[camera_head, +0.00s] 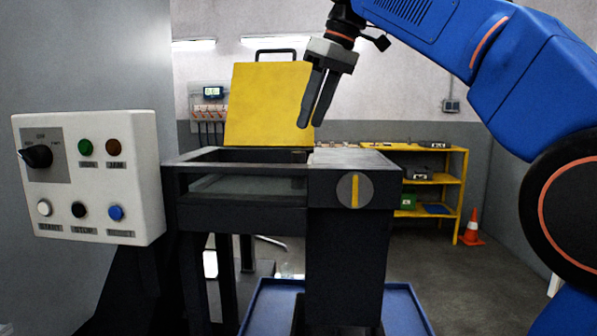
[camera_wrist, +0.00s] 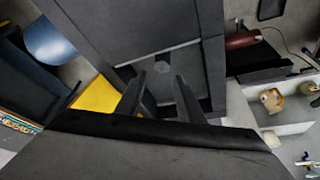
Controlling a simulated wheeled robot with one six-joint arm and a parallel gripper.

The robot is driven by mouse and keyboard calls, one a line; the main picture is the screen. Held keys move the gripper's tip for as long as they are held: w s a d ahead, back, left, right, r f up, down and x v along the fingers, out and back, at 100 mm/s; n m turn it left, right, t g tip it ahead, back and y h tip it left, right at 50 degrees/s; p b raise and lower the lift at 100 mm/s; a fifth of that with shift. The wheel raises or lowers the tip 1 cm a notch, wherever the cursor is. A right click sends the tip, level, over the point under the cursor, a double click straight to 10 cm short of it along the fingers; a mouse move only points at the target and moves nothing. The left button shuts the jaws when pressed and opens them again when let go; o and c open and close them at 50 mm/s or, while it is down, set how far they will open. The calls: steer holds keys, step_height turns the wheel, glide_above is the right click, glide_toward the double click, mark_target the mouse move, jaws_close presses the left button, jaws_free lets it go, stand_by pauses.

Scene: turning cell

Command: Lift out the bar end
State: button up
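A dark metal box on legs (camera_head: 340,187) stands in the middle of the head view, with its yellow lid (camera_head: 268,105) raised. Its front has a window-like opening, and a round knob with a yellow bar (camera_head: 354,190) is on its right part. My gripper (camera_head: 311,122) hangs above the box, pointing down, its fingers apart and empty. In the wrist view both fingers (camera_wrist: 158,95) show over a dark recess. A small grey rounded patch (camera_wrist: 162,67) shows there; I cannot tell whether it is the bar end. No bar end is clear in the head view.
A white control panel (camera_head: 90,180) with a rotary switch and several buttons stands at the left, close to the box. A blue tray (camera_head: 272,305) lies below. A yellow shelf (camera_head: 455,185) and an orange cone (camera_head: 472,228) stand behind right. Air above the box is free around my gripper.

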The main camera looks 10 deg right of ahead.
mark_target(297, 152)
steer(key=x, duration=1)
steer(key=shift+s+a+f, duration=0.1)
steer(key=shift+a, duration=0.1)
jaws_close()
